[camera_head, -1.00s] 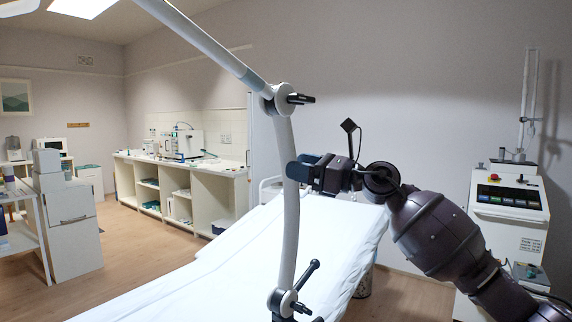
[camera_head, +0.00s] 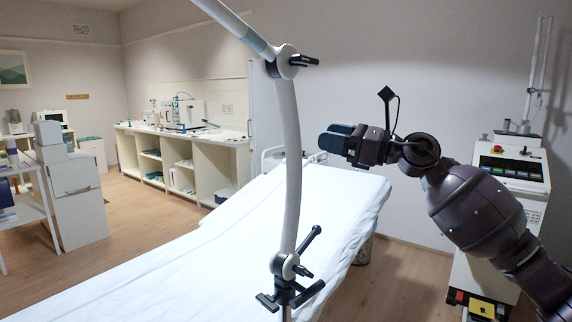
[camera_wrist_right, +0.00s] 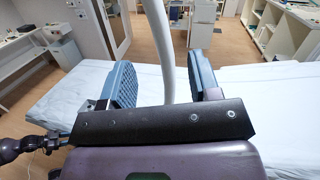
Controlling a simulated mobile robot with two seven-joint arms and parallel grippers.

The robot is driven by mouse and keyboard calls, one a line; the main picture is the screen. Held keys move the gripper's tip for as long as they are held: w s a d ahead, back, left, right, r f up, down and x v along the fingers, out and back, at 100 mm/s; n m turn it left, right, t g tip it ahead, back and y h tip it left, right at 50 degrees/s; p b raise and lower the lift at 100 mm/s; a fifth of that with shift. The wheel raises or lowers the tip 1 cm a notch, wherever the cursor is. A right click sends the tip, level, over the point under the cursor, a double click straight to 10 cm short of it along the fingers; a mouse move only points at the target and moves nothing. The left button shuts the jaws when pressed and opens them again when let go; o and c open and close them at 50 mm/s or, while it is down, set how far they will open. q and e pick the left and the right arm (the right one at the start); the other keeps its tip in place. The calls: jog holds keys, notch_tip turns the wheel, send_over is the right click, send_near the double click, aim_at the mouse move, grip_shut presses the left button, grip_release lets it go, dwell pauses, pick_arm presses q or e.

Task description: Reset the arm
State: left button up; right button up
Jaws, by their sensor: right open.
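A jointed grey-white arm (camera_head: 289,150) rises beside the couch. It has an upper link (camera_head: 232,22), an upper joint (camera_head: 287,62) with a black handle, and a lower joint (camera_head: 285,265) with black levers. My right gripper (camera_head: 332,137) is to the right of the arm's upright link, with a gap between them in the head view. In the right wrist view its two blue padded fingers (camera_wrist_right: 162,72) are wide apart and hold nothing. The upright link (camera_wrist_right: 161,50) shows beyond and between them. My left gripper is not in view.
The couch (camera_head: 190,262) with a white sheet lies under the arm. A white machine with a control panel (camera_head: 512,168) stands at the right. A shelved counter (camera_head: 185,160) is along the back wall. A white cabinet (camera_head: 75,200) stands at the left.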

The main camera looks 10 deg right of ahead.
notch_tip(320, 180, up, 5)
jog(key=s+m+t+y, duration=0.15)
jog(key=m+t, duration=0.25)
jog(key=m, duration=0.5)
jog(key=s+d+f+m+t+h, duration=0.15)
jog(key=f+m+h, duration=0.35)
jog(key=f+m, duration=0.65)
jog(key=s+d+f+m+t+h, duration=0.1)
jog(key=s+d+f+m+h, duration=0.3)
jog(key=f+m, duration=0.75)
jog(key=s+f+m+t+h, duration=0.15)
jog(key=f+m+h, duration=0.55)
jog(key=f, duration=0.8)
jog(key=s+d+f+m+g+h, duration=0.2)
jog(key=s+f+m+g, duration=0.5)
jog(key=s+f, duration=1.9)
jog(key=s+m, duration=0.2)
jog(key=s, duration=0.1)
jog(key=shift+s, duration=0.3)
